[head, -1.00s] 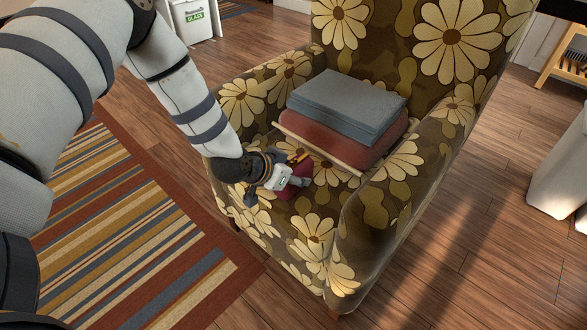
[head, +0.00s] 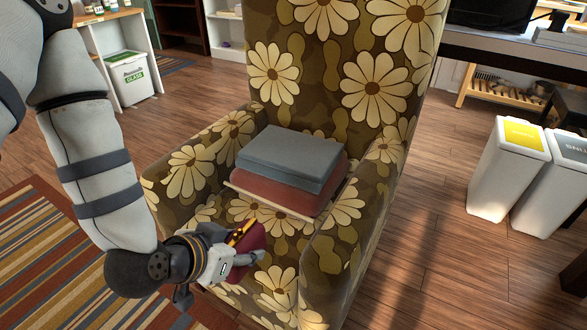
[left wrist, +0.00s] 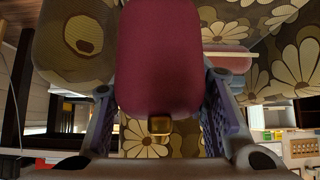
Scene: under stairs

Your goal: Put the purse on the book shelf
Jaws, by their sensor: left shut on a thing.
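The purse (head: 252,238) is dark red with a gold-coloured strip along its top. My left gripper (head: 246,259) is shut on it, near the front left of the flowered armchair's seat in the head view. In the left wrist view the purse (left wrist: 160,60) fills the middle between both fingers, with a gold clasp showing. A dark brown shelf unit (head: 182,28) and a white shelf unit (head: 226,32) stand at the back; I cannot tell which is the book shelf. My right gripper is not in view.
Folded grey and red cloths (head: 292,158) lie on the armchair (head: 330,60). White bins (head: 508,165) stand at right, by a desk (head: 490,45). Wooden floor is clear between chair and bins.

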